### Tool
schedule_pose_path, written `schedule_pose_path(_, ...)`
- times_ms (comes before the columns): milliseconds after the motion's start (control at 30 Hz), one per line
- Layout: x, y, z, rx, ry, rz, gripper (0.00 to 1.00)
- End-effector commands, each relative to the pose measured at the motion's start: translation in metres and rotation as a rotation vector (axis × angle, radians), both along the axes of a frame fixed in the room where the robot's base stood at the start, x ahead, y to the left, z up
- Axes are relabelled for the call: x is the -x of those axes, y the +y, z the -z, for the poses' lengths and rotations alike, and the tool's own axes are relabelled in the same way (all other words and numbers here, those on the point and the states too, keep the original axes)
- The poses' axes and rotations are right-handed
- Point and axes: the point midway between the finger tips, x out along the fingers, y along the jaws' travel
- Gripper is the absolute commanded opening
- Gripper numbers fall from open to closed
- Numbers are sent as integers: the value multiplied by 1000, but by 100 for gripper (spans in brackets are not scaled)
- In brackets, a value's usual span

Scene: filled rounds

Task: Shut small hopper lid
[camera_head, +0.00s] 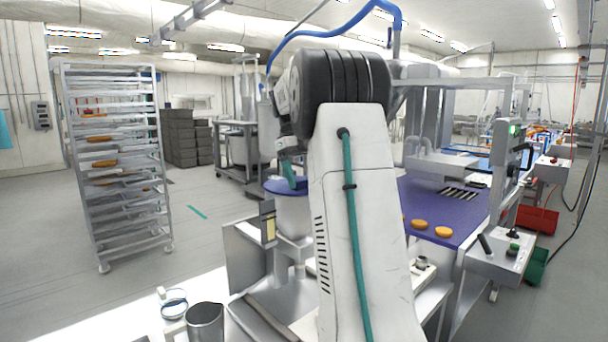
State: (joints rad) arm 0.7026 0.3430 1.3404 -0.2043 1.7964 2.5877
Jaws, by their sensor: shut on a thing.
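The small hopper (293,215) is a pale drum left of my arm, partly hidden behind it. Its blue lid (272,185) shows as a disc at the top of the drum, and my arm hides the right part. My gripper (290,184) points down at the lid, with its teal end touching it. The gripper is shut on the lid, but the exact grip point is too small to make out. I cannot tell whether the lid sits fully flush on the rim.
A blue conveyor (447,212) with several orange rounds (443,232) runs to the right of my arm. A control box (500,255) stands beside it. A tall tray rack (117,220) is at the left. A grey bucket (206,322) is at the front.

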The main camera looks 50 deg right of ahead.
Motion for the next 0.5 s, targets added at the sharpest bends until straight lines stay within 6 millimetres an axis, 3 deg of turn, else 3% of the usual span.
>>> schedule_pose_path(500,-2,3,-2,2,-6,29,41)
